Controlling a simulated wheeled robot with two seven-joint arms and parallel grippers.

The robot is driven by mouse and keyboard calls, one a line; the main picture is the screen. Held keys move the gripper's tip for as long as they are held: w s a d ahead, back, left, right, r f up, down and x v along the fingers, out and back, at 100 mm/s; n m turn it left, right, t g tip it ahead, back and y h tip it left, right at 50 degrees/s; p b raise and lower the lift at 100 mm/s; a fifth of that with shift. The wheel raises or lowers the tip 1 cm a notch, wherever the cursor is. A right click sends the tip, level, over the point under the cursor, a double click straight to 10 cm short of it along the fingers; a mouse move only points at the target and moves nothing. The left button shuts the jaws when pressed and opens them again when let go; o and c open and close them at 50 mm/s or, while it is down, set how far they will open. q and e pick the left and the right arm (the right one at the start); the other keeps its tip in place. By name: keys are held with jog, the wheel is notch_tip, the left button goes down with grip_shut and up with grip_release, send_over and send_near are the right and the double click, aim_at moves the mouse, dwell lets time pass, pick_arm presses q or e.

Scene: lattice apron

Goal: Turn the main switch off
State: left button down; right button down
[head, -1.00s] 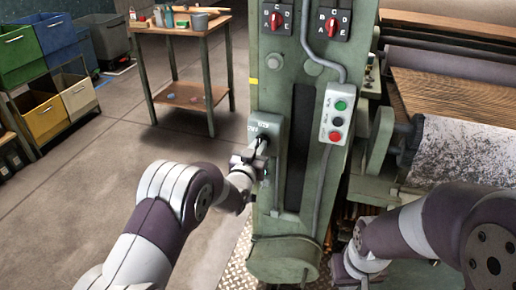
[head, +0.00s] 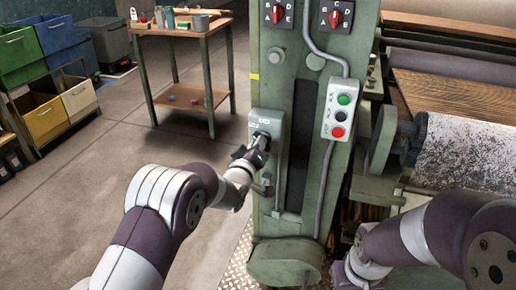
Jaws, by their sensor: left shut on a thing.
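The main switch (head: 267,118) is a grey-green box on the left side of the green machine column, with small lettering too fine to read. My left gripper (head: 260,147) is at the lower front of this box, shut on the switch handle. The gripper hides most of the handle, so its exact angle cannot be told. My right arm comes in from the right, and its end (head: 358,274) is low beside the column's foot, away from the switch. Its fingertips do not show clearly.
A push-button box (head: 341,108) with green, black and red buttons is right of the switch. Two red dials (head: 335,17) sit above. A roller (head: 465,150) stands to the right. A wooden table (head: 190,97) and bins (head: 45,115) are at the back left; the floor between is clear.

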pick_arm(q)
jog(key=shift+a+f+n+b, duration=0.15)
jog(key=shift+n+b, duration=0.45)
jog(key=shift+n, duration=1.8)
jog(key=shift+f+n+b, duration=0.15)
jog(key=shift+n+b, duration=0.45)
jog(key=shift+n, duration=1.8)
jog(key=c, duration=1.1)
grip_release()
jog(key=shift+c, duration=0.2)
jog(key=p+v, duration=0.1)
jog(key=v, duration=1.1)
jog(key=shift+s, duration=0.35)
